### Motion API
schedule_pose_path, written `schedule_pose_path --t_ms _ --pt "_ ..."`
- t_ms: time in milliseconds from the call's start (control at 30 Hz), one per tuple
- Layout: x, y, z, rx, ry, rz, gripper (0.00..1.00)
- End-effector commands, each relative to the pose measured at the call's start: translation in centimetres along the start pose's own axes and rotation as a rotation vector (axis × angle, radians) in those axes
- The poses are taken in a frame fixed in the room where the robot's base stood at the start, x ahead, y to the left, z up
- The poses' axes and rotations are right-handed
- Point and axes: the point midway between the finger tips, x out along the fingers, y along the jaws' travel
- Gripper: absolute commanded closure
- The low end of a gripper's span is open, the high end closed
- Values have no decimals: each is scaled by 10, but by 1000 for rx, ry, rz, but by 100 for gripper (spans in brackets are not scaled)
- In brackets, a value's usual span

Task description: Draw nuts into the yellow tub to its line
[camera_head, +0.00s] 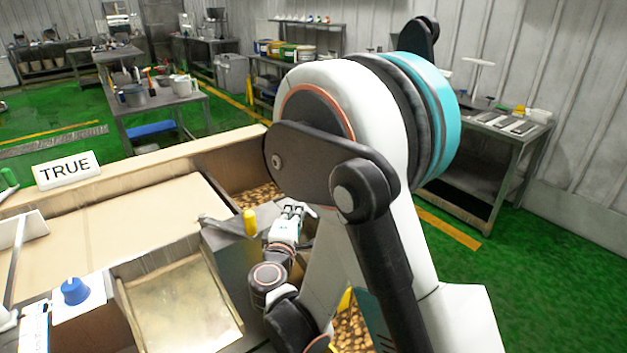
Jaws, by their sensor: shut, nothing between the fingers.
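My gripper (291,211) is shut and empty, beside a grey metal surface in the middle of the view. A yellow upright knob (250,222) stands just left of it, apart from the fingers as far as I can tell. Brown nuts (258,197) lie in a wooden bin behind the knob. More nuts (352,328) show low in the view, beside my arm. A yellow edge (345,300) shows above them; it may be the yellow tub, but my arm hides most of it. No line on it is visible.
A blue dial (75,291) sits on a white block at the lower left. A "TRUE" sign (67,170) stands on the wooden bench. A shallow framed tray (185,310) lies in front. My arm fills the centre right. Green floor and side tables lie beyond.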

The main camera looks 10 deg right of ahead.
Motion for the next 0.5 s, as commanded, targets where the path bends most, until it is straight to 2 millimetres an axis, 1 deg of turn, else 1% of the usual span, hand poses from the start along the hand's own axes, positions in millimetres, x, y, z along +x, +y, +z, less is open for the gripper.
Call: schedule_pose_path --t_ms 133,233,367,500 --pt "-2 0 -2 -20 6 27 100" --pt "6 1 -2 -20 6 28 100" --pt "27 1 -2 -20 4 27 100" --pt "55 0 -2 -20 4 27 100"
